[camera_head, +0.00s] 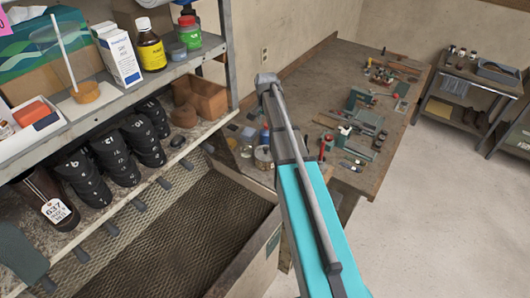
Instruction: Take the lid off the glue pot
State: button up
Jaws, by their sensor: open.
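I cannot tell for sure which vessel is the glue pot. A small round pot or tin (263,156) stands on the near left end of the workbench, just left of my arm; its top is too small to read. On the upper shelf stands a jar with a green body and a red lid (188,31), its lid on. My teal and grey arm crosses the middle of the view. My gripper does not show.
The workbench (371,185) holds scattered tools and a blue bottle with a red cap (265,134) near the small pot. A side table (462,113) stands at right. The floor (440,220) at right is clear.

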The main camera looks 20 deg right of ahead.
aim_at(266, 147)
jog(key=shift+f, duration=0.15)
notch_tip(266, 147, down, 8)
jog(key=b, duration=0.8)
jog(key=shift+f+b, duration=0.15)
jog(key=shift+b, duration=0.15)
jog(key=shift+w+f+b, duration=0.15)
jog(key=shift+f+b, duration=2.45)
grip_shut()
